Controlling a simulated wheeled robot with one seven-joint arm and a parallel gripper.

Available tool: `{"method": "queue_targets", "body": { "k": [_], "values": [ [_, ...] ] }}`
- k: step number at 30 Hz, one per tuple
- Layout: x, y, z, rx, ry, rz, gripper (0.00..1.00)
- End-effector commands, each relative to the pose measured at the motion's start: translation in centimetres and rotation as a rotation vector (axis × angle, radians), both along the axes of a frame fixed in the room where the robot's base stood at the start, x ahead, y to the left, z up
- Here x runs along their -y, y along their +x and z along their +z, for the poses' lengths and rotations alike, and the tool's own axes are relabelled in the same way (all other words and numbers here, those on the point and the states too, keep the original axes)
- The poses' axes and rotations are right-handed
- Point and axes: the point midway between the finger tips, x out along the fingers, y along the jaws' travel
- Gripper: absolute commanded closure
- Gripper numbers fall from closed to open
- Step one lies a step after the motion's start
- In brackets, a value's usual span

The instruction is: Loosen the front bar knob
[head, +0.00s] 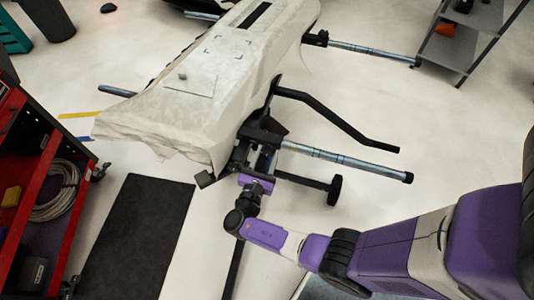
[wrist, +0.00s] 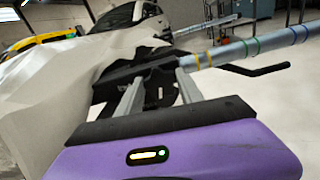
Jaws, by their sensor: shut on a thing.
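The front bar (head: 345,160) is a silvery tube with a black end cap, sticking out to the right from a black clamp (head: 262,133) on the stand. In the wrist view the bar (wrist: 245,47) carries coloured bands and the clamp (wrist: 140,68) lies ahead. My gripper (head: 261,160) is at the clamp, below the bar's inner end. In the wrist view my gripper's two grey fingers (wrist: 158,85) straddle a dark part at the clamp, which I take as the front bar knob (wrist: 158,93). The fingers are shut on it; its shape is mostly hidden.
A pale sheet (head: 220,60) drapes the panel on the stand. A red tool cart (head: 45,185) and black mat (head: 135,240) are left. A grey shelf (head: 470,40) stands far right.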

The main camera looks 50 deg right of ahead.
Motion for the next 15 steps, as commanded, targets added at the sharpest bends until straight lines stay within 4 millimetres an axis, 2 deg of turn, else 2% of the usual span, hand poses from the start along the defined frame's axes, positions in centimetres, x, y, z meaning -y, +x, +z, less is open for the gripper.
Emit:
{"method": "queue_targets", "body": {
  "k": [14,15],
  "values": [
    [-0.09,0.12,-0.08,-0.014,-0.002,0.004,0.97],
    [-0.09,0.12,-0.08,-0.014,-0.002,0.004,0.51]
  ]
}}
